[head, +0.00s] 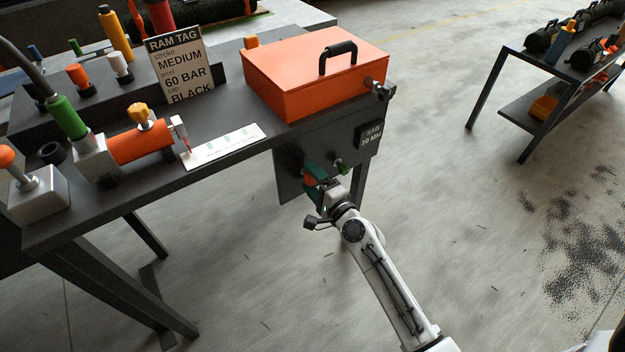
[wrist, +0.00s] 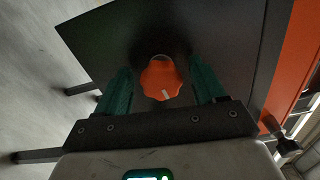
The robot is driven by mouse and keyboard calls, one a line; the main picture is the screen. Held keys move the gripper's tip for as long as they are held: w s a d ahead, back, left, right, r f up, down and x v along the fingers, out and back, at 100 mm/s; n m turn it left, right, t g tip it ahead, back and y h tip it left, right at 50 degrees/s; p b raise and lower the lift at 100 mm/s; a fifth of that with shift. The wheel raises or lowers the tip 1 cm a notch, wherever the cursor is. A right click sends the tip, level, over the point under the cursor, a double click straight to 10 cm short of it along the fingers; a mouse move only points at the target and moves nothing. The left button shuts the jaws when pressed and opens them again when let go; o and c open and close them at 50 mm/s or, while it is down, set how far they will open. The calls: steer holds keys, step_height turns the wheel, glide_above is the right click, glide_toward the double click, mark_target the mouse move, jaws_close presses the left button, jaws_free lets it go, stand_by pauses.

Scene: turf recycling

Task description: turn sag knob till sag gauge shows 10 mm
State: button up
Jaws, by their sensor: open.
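The orange sag knob (wrist: 160,80) has a lobed rim and a pale mark at its lower edge in the wrist view. It sits on a dark panel (wrist: 215,35) under the bench. My gripper (head: 328,172) is open, with one green finger on each side of the knob. Gaps show between the fingers and the knob in the wrist view. In the head view part of the knob (head: 310,181) shows beside a green finger. A dark plate (head: 371,136) on the panel reads "SAG 10 MM". I cannot make out a gauge pointer or scale.
An orange box (head: 290,80) with a black handle stands on the bench above. A "RAM TAG" card (head: 182,65), an orange cylinder (head: 140,147) and a white scale strip (head: 225,147) are on the bench. Open floor lies right, before another table (head: 535,78).

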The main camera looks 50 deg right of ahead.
steer(key=b+v, duration=0.2)
steer(key=v, duration=0.8)
steer(key=shift+s, duration=0.4)
